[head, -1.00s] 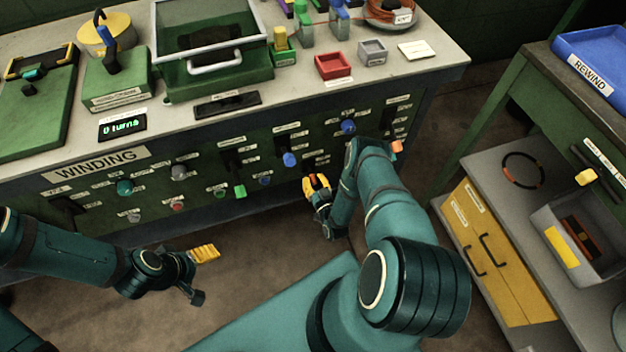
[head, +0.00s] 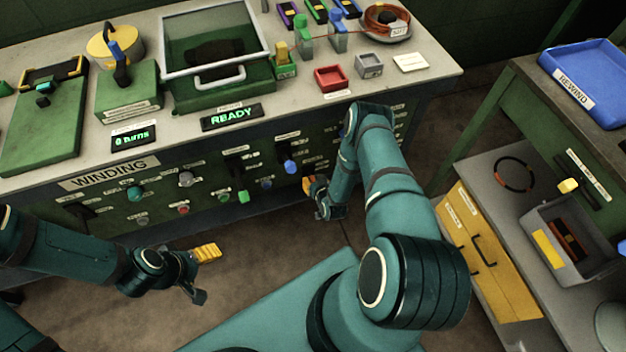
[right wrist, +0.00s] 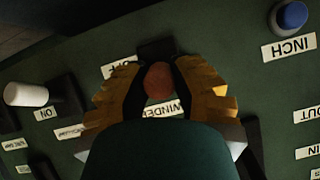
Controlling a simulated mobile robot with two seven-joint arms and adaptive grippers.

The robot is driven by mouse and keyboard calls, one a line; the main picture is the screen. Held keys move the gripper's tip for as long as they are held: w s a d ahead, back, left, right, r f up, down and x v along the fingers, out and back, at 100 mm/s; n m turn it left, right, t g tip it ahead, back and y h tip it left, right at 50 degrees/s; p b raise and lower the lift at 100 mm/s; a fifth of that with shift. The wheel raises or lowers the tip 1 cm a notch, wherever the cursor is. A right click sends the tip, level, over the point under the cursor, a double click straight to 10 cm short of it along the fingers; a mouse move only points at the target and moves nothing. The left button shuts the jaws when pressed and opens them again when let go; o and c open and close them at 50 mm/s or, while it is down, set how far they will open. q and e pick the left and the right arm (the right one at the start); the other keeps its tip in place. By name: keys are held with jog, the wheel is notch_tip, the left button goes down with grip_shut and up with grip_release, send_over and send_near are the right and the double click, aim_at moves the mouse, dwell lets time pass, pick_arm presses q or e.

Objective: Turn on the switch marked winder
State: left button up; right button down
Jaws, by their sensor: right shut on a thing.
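In the right wrist view, the winder switch shows as a reddish-brown knob (right wrist: 158,82). A partly covered label reading WINDER (right wrist: 165,110) is beside it. The yellow-padded fingers of my right gripper (right wrist: 159,88) are on both sides of the knob, shut on it. In the head view, my right gripper (head: 314,188) is at the front of the green winding panel (head: 110,205), and its arm hides part of the panel. The knob cannot be made out there. My left gripper (head: 203,273) hangs in front of the panel, fingers apart and empty.
A display (head: 231,117) on the bench reads READY; another (head: 133,138) reads 0 turns. In the wrist view, a blue button (right wrist: 290,15) marked INCH and a white knob (right wrist: 26,94) flank my gripper. A side bench with a blue tray (head: 590,75) stands at the right.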

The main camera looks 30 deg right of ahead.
jog(key=shift+w+r+g, duration=0.15)
jog(key=shift+r+g, duration=0.2)
jog(key=shift+g, duration=0.45)
jog(key=c, duration=0.7)
grip_release()
jog(key=shift+c, duration=0.2)
jog(key=shift+r, duration=0.1)
jog(key=v, duration=1.2)
jog(key=shift+d, duration=0.2)
jog(key=shift+w, duration=0.1)
